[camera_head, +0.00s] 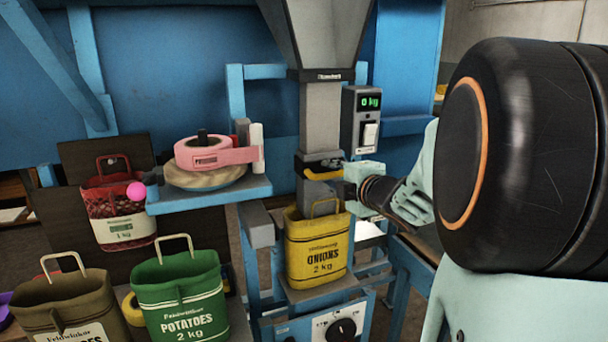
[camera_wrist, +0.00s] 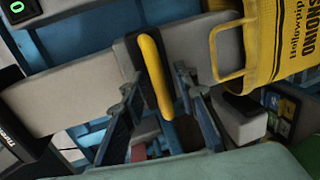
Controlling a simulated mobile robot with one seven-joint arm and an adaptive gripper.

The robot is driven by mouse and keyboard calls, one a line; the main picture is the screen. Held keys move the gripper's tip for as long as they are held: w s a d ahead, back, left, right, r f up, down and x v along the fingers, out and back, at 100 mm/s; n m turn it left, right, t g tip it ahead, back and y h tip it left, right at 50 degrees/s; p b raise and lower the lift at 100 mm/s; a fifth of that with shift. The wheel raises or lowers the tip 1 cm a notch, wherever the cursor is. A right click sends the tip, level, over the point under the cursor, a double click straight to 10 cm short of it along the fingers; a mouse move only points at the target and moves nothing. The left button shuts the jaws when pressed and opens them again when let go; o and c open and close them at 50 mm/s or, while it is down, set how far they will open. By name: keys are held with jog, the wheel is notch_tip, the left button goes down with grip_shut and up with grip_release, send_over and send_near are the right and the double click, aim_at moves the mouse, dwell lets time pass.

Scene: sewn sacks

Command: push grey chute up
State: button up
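The grey chute (camera_head: 320,118) hangs upright below the funnel-shaped hopper, with a yellow handle (camera_head: 318,173) across its lower part. In the wrist view, the chute (camera_wrist: 70,98) runs across the picture and the yellow handle (camera_wrist: 155,75) lies between my fingertips. My gripper (camera_head: 338,181) is at the chute's lower part, right of the handle. It also shows in the wrist view (camera_wrist: 157,82), with its fingers apart, one on each side of the handle. I cannot tell whether they touch it. A yellow onion sack (camera_head: 318,255) stands under the chute; it also shows in the wrist view (camera_wrist: 285,40).
A scale display (camera_head: 368,102) reading 0 kg is right of the chute. A pink tape roll (camera_head: 210,152) sits on a blue shelf at left. A green potato sack (camera_head: 182,300), a brown sack (camera_head: 70,312) and a red sack (camera_head: 118,215) stand at left.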

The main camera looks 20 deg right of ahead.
grip_shut()
jog(key=shift+r, duration=0.1)
notch_tip(320, 180, up, 17)
jog(key=p, duration=1.2)
jog(key=shift+o, duration=0.3)
grip_release()
jog(key=shift+f, duration=0.2)
jog(key=shift+f, duration=0.2)
